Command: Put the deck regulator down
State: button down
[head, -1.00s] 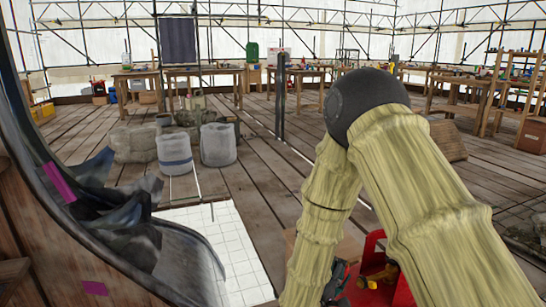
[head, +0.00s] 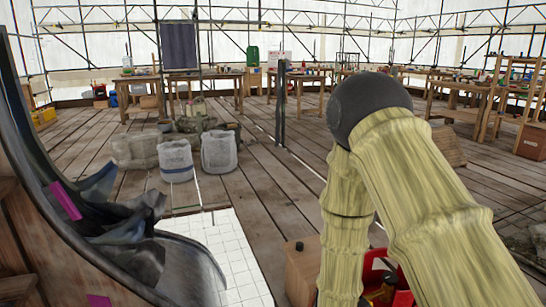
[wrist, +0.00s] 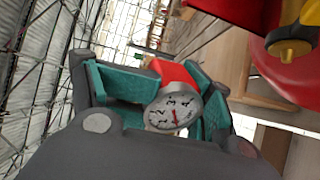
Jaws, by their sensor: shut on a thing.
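In the wrist view my gripper (wrist: 168,88) is shut on the deck regulator (wrist: 173,108), with a teal-padded finger on each side. The regulator shows a round white-faced gauge with a red needle and a red body behind it. Its far end is hidden by the fingers. In the head view my arm's pale sleeve covers the gripper and the regulator.
A red thing (head: 376,268) with brass-coloured parts lies low behind my arm. It seems to show at the wrist view's upper right. A wooden box (head: 302,276) stands beside it. White tiled flooring (head: 225,250) lies left, with grey sacks (head: 218,150) beyond.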

jog(key=r+p, duration=0.3)
jog(key=p, duration=0.2)
jog(key=w+r+n+y+p, duration=0.1)
jog(key=r+p, duration=0.3)
jog(key=p, duration=0.1)
jog(key=r+y+p, duration=0.1)
jog(key=r+p, duration=0.2)
jog(key=p, duration=0.3)
jog(key=shift+w+r+t, duration=0.3)
jog(key=shift+w+r, duration=0.1)
notch_tip(320, 180, up, 8)
jog(key=n+y+p, duration=0.2)
jog(key=y+p, duration=0.1)
jog(key=p, duration=1.1)
jog(key=s+r, duration=0.2)
jog(key=s, duration=0.4)
jog(key=shift+r, duration=0.4)
